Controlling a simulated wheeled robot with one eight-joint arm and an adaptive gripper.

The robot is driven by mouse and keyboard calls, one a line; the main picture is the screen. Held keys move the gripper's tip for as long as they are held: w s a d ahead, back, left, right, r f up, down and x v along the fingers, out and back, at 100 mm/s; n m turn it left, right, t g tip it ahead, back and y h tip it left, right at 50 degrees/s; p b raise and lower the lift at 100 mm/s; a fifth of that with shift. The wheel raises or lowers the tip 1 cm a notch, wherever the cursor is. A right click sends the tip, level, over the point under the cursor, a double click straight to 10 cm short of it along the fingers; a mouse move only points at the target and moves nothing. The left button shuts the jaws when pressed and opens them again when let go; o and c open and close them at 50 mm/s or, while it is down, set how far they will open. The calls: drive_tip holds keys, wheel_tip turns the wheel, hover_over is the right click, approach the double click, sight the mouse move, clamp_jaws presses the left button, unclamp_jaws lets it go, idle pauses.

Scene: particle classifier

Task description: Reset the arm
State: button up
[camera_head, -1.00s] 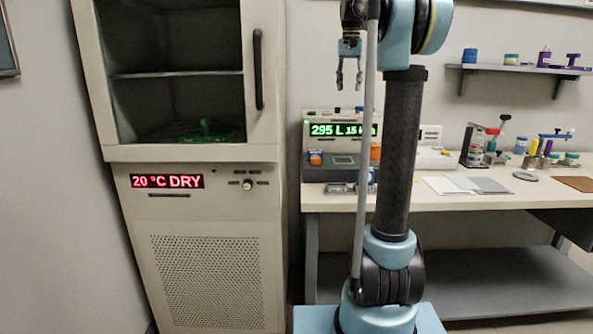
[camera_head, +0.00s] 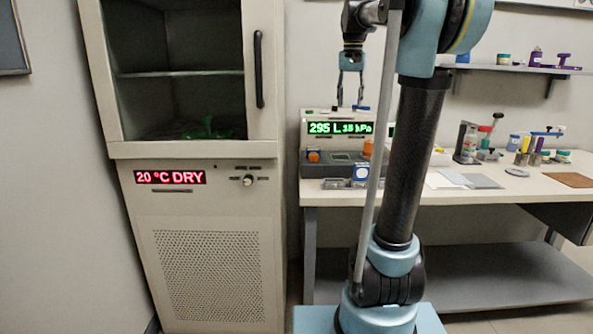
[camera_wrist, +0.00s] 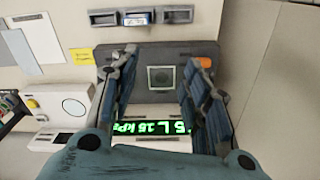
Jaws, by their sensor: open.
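My gripper (camera_head: 350,102) hangs with its fingers pointing down in the head view, in front of and above the bench instrument with the green display (camera_head: 338,128). It is open, with nothing between its fingers. In the wrist view my gripper (camera_wrist: 160,60) shows two spread fingers. The instrument's grey panel (camera_wrist: 140,85) with a square window lies beyond them, and its green display (camera_wrist: 150,127) appears upside down. My arm's upper column leans to the right in the head view.
A drying cabinet (camera_head: 208,150) with a red "20 °C DRY" display stands at left, its glass door shut. The bench (camera_head: 430,197) carries bottles, papers and small tools at right. A wall shelf (camera_head: 515,70) hangs above it.

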drive_tip(key=s+f+n+t, duration=0.1)
drive_tip(key=s+f, duration=1.4)
drive_tip(key=f, duration=0.3)
drive_tip(key=s+f+n, duration=0.2)
drive_tip(key=s+f, duration=1.4)
drive_tip(key=f, duration=0.2)
drive_tip(key=shift+s+d+f+t, duration=0.25)
drive_tip(key=shift+f+t, duration=0.1)
drive_tip(key=shift+t, duration=0.05)
drive_tip(key=shift+w+f, duration=0.2)
drive_tip(key=shift+w, duration=0.25)
idle(3.5)
